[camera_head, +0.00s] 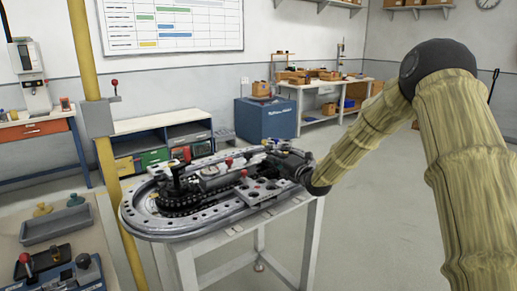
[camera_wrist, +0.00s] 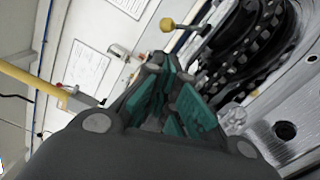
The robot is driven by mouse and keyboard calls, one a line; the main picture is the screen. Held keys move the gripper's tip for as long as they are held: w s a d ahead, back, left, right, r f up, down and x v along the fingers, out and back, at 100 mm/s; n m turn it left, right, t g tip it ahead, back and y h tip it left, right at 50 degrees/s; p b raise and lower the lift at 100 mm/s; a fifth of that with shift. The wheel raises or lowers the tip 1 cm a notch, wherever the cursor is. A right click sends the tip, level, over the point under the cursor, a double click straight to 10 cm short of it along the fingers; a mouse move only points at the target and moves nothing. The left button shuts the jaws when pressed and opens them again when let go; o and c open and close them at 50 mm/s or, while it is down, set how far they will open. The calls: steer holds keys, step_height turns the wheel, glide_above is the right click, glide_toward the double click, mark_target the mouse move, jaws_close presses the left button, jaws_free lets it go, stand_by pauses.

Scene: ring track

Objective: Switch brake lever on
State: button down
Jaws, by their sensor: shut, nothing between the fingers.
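The ring track (camera_head: 160,229), a grey oval with a dark chain and several fittings, sits on a white stand. In the wrist view a lever with a yellow ball knob (camera_wrist: 168,24) stands just beyond my fingertips, beside the dark chain (camera_wrist: 245,60). I cannot tell whether it is the brake lever. My gripper (camera_wrist: 165,68) has teal finger pads and is shut and empty, apart from the knob. In the head view my gripper (camera_head: 285,160) is over the right end of the track and hard to make out. Several red knobs (camera_head: 229,162) show on the track.
A yellow post (camera_head: 105,170) with a grey box and red-knobbed lever (camera_head: 115,84) stands left of the track. A side table with a grey tray (camera_head: 57,224) and lever boxes is at front left. A blue cabinet (camera_head: 265,120) stands behind. The floor at right is clear.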

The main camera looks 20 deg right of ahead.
steer(key=p+x, duration=0.1)
steer(key=x, duration=0.9)
stand_by(0.5)
